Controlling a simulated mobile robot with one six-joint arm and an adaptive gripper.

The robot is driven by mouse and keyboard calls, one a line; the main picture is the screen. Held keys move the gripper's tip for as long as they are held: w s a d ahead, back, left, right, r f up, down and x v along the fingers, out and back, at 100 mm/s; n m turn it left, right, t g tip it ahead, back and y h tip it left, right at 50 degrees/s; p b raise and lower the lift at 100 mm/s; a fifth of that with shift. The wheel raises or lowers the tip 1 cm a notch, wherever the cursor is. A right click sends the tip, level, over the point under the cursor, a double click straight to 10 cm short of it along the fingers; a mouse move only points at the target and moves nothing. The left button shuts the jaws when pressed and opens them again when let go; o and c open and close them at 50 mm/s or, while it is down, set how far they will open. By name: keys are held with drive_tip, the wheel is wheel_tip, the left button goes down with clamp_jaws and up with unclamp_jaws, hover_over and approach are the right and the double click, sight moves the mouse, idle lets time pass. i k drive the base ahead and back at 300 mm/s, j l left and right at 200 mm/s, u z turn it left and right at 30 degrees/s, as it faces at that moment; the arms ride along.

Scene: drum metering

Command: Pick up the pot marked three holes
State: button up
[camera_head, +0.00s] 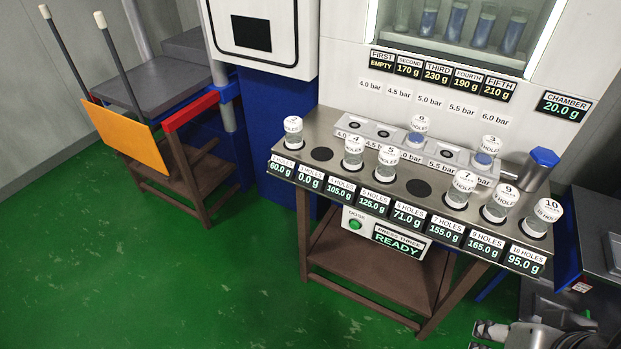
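The pot marked 3 holes (484,160) is a clear pot with a white lid and some bluish content. It stands upright on the raised back strip of the metal bench, toward its right end. The slot over the 3 holes label (321,154) in the front row is empty, and its display reads 0.0 g. My gripper (482,337) is at the bottom edge of the picture, low and in front of the bench, well apart from the pot. Its two fingertips look spread with nothing between them; the frame's edge cuts part of it off.
Several other lidded pots stand in the front row, including 7 holes (459,192) and 9 holes (499,205). The 6 holes pot (417,135) stands on the back strip. A blue-capped metal cylinder (535,172) is right of the 3 holes pot. The dispensing window (460,25) is behind.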

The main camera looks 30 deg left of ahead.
sight(490, 146)
drive_tip(key=i+l+u, duration=0.25)
drive_tip(key=i+l, duration=0.2)
drive_tip(key=i, duration=0.15)
drive_tip(key=i+l+u, duration=0.25)
drive_tip(key=i+l, duration=0.3)
